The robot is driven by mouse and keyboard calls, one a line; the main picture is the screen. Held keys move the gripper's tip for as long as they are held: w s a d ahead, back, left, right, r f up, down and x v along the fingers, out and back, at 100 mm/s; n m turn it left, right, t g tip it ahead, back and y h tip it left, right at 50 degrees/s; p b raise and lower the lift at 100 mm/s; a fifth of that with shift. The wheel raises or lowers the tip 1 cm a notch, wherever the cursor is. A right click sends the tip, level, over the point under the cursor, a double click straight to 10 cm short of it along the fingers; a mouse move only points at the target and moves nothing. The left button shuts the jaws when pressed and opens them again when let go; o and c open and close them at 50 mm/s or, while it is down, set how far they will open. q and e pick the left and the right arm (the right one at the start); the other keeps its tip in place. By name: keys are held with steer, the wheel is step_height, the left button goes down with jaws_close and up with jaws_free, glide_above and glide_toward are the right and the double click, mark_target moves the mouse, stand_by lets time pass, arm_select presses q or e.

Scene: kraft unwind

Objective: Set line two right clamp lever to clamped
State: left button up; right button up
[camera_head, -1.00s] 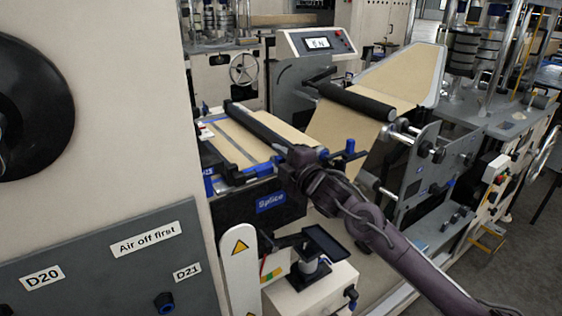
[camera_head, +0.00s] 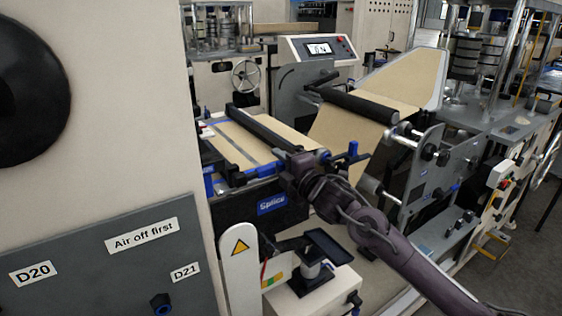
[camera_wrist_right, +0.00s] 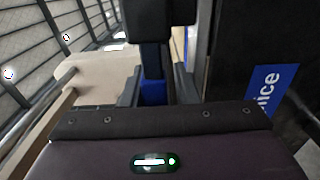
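The splice table (camera_head: 232,150) with blue fittings and a dark clamp bar (camera_head: 262,130) lies at the middle of the head view. A blue upright piece (camera_head: 352,152) stands at its right end; I cannot tell whether it is the right clamp lever. My right gripper (camera_head: 286,168) is at the table's near edge, above the blue Splice label (camera_head: 271,204). In the right wrist view, a blue piece (camera_wrist_right: 153,92) below a dark post shows between grey finger-like parts. Contact and grip are unclear. The lever's setting cannot be read. My left gripper is not in view.
A pale machine wall with a grey panel (camera_head: 110,262) fills the left. Brown web runs over a dark roller (camera_head: 350,103). A console (camera_head: 318,48) stands behind.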

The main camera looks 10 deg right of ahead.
steer(key=shift+o, duration=1.1)
steer(key=shift+r, duration=0.1)
steer(key=b+v, duration=0.1)
steer(key=v, duration=0.6)
steer(key=shift+s+d+b, duration=0.15)
steer(key=shift+s+b, duration=0.2)
steer(key=shift+b, duration=0.05)
